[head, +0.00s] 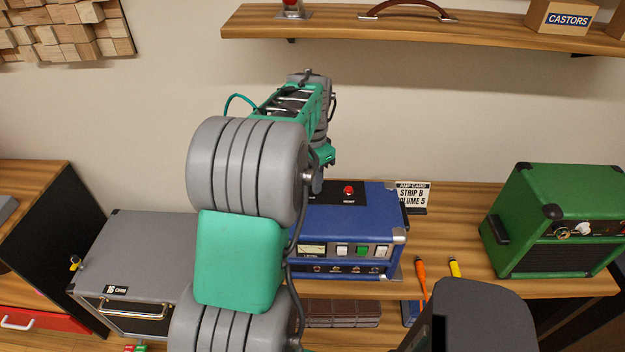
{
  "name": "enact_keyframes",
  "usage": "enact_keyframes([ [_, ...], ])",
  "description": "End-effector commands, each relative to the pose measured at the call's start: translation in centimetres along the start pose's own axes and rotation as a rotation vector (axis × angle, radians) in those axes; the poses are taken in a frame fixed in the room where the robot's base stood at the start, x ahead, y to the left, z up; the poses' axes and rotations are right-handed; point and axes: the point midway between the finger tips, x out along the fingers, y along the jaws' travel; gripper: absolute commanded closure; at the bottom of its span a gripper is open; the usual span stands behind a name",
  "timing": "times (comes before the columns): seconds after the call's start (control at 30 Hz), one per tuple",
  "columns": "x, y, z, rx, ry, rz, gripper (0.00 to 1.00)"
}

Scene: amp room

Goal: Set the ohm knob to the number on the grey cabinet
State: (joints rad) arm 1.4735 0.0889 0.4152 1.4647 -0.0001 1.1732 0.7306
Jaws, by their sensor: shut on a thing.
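The grey cabinet (150,255) stands at the left, with a small black label (117,290) on its front that appears to read 16 and a short blurred word, perhaps OHMS. The blue amp (370,222) stands on the bench in the middle, partly behind my arm. Its top has a dark panel with a red button or knob at the right; the left part is covered. I cannot make out an ohm knob. My arm reaches over to the amp, and its wrist comes down above the panel's left end. My gripper's fingers are hidden behind my elbow.
A green amp (545,215) with a white knob stands at the right. Orange (421,275) and yellow (454,267) tools lie between the amps. A wall shelf (480,33) hangs above.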

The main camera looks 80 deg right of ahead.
Motion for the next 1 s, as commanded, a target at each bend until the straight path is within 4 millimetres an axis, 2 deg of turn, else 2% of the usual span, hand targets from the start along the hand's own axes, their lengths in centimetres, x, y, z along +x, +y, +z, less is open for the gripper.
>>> enact_keyframes([
  [0.57, -0.09, -0.03, -0.06, 0.035, 0.002, -0.002, 1.0],
  [0.6, -0.09, -0.03, -0.06, 0.035, 0.002, -0.002, 0.75],
  [0.83, -0.05, -0.02, -0.03, 0.034, 0.001, -0.001, 0.56],
  [1.0, -0.02, -0.01, -0.02, 0.034, 0.001, -0.001, 0.55],
])
